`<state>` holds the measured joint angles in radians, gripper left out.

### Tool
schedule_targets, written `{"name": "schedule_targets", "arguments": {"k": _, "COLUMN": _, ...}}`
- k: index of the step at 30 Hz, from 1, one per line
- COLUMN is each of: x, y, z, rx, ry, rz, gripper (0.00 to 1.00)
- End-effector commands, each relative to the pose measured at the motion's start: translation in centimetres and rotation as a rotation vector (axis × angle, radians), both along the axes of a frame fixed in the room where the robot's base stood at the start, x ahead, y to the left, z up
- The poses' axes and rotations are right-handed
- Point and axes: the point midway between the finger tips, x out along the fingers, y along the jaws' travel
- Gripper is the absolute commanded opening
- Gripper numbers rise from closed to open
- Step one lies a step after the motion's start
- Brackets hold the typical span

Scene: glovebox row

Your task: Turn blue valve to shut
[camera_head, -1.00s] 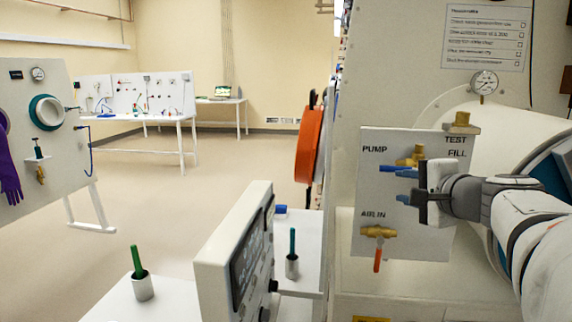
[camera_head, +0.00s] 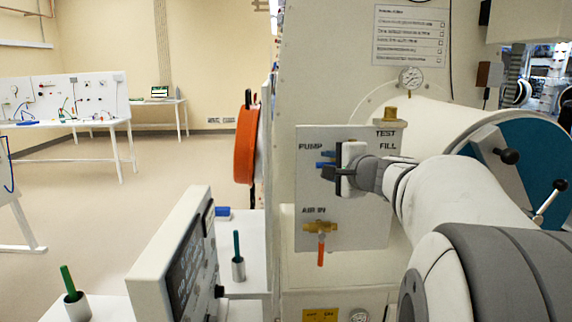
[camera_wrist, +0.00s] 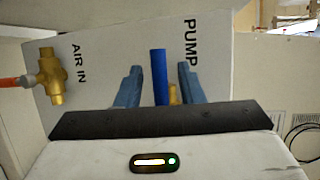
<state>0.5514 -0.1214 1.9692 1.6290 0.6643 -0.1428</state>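The blue valve handle (camera_wrist: 159,72) stands between my gripper's two blue-grey fingers in the wrist view. My gripper (camera_wrist: 160,88) is open, with a gap on each side of the handle. A bit of the brass valve body (camera_wrist: 174,95) shows beside the handle. In the head view my gripper (camera_head: 327,168) is at the PUMP valve on the white panel (camera_head: 342,235) and hides most of it. Part of the blue handle (camera_head: 325,165) shows there, near the PUMP label. I cannot tell whether a finger touches it.
Below, the AIR IN valve (camera_head: 320,228) has a brass body and an orange handle pointing down. A brass TEST FILL fitting (camera_head: 390,114) and a gauge (camera_head: 411,78) are above. A tilted display box (camera_head: 160,262) stands at front left. Open floor lies to the left.

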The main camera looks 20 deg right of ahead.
Motion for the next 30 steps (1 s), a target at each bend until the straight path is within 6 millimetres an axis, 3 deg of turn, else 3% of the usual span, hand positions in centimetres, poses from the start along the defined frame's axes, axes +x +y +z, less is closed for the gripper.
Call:
{"name": "schedule_targets", "arguments": {"k": 2, "x": -0.03, "y": -0.02, "z": 0.01, "rx": 0.0, "ry": 0.0, "rz": 0.0, "gripper": 0.35}}
{"name": "schedule_targets", "arguments": {"k": 15, "x": -0.07, "y": -0.08, "z": 0.02, "rx": 0.0, "ry": 0.0, "rz": -0.001, "gripper": 0.0}}
{"name": "schedule_targets", "arguments": {"k": 30, "x": -0.17, "y": -0.41, "z": -0.07, "rx": -0.008, "ry": 0.002, "rz": -0.008, "gripper": 0.0}}
